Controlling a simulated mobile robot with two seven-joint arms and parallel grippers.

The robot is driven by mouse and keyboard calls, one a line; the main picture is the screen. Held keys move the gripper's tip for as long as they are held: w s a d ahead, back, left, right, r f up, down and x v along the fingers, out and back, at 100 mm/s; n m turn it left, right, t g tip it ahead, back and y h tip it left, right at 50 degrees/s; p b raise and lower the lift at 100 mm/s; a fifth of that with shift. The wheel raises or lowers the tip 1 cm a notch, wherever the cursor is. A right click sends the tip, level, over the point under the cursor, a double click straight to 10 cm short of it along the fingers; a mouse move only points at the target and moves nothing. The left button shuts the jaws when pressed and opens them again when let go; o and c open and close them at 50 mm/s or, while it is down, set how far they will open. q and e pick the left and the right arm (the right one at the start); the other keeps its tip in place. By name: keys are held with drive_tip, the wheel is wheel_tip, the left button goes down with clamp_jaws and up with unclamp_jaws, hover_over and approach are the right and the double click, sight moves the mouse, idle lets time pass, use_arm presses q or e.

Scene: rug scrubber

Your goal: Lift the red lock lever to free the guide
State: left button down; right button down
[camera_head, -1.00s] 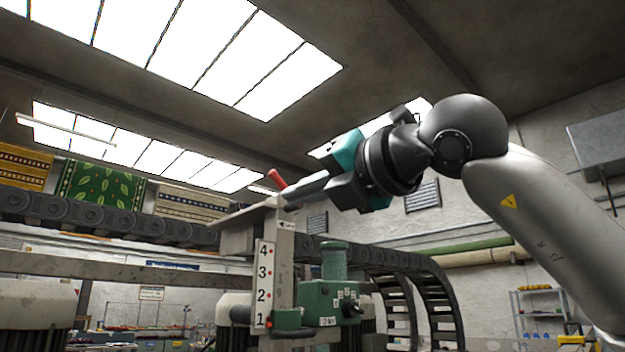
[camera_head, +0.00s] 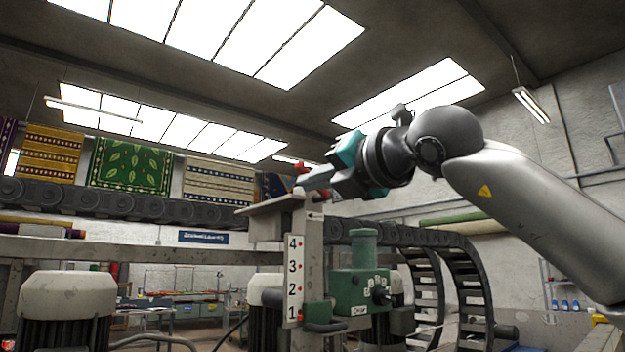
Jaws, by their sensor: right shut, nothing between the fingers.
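The red lock lever (camera_head: 302,168) shows as a small red piece at the top of the upright post, mostly hidden behind my right gripper (camera_head: 306,183). The gripper comes in from the right. It is shut and empty, with its fingertips overlapping the lever in the picture; I cannot tell whether they touch. The guide appears to be the post with a white scale plate (camera_head: 293,279) marked 1 to 4, with a green block (camera_head: 362,290) beside it. My left gripper is out of view.
A grey horizontal plate (camera_head: 277,204) tops the post just below the gripper. A black cable chain (camera_head: 470,285) curves down on the right, and another runs along the left (camera_head: 90,197). Rugs hang behind.

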drive_tip(key=shift+r+m+b, duration=0.15)
drive_tip(key=shift+m+b, duration=0.2)
drive_tip(key=shift+m, duration=0.05)
drive_tip(key=shift+r+m+b, duration=0.3)
drive_tip(key=shift+m+b, duration=0.25)
drive_tip(key=shift+m, duration=0.05)
drive_tip(key=shift+w+d+r+m+b, duration=0.25)
drive_tip(key=shift+d+r+m+b, duration=0.2)
drive_tip(key=shift+m, duration=0.95)
drive_tip(key=shift+w+d+r+m+b, duration=0.3)
drive_tip(key=shift+r+m, duration=0.2)
drive_tip(key=shift+m, duration=0.9)
drive_tip(key=shift+w+d+r+m+b, duration=0.25)
drive_tip(key=shift+d+r+m+b, duration=0.2)
drive_tip(key=shift+m, duration=0.95)
